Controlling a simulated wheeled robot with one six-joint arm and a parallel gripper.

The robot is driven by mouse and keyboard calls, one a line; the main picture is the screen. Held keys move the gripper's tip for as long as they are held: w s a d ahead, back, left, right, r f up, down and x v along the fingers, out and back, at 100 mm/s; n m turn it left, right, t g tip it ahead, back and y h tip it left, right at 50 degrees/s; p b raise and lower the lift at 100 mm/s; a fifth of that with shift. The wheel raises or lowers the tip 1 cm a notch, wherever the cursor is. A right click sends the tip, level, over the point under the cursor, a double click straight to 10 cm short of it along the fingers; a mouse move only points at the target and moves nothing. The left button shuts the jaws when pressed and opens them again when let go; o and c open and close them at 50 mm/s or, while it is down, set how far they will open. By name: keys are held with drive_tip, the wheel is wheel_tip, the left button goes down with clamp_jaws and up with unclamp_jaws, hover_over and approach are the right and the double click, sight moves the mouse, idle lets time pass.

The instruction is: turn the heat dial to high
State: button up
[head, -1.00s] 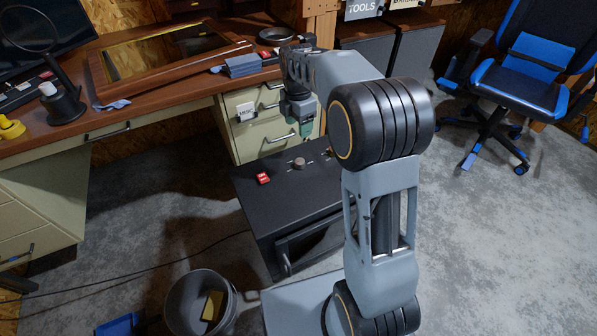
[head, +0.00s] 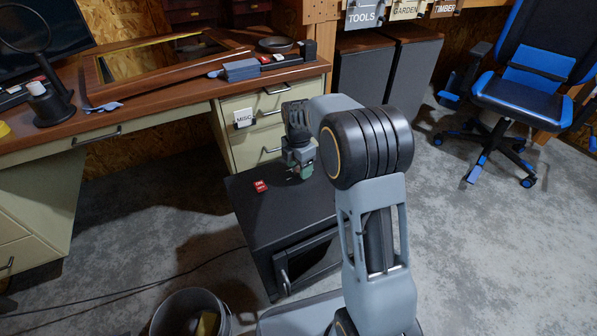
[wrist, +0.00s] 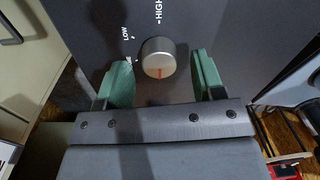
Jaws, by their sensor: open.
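The heat dial (wrist: 158,57) is a round silver knob with a red pointer line on the black top of a box-shaped heater (head: 255,215). In the wrist view the pointer faces down the picture, toward the gripper's palm. The LOW mark is at the dial's upper left and HIGH is above it; another label at its left is partly covered. My gripper (wrist: 163,76) is open, with one green finger on each side of the dial and gaps visible between. In the head view my gripper (head: 301,170) is low over the heater top and hides the dial.
A red switch (head: 261,186) sits on the heater top, left of my gripper. The heater's front has a door with a handle (head: 285,280). A grey bin (head: 165,318) stands in front. The wooden desk (head: 170,105) and its drawers are behind; a blue chair (head: 525,85) stands right.

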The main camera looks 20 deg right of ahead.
drive_tip(key=shift+f, duration=0.4)
drive_tip(key=shift+c, duration=0.4)
drive_tip(key=c, duration=0.8)
drive_tip(key=shift+c, duration=0.2)
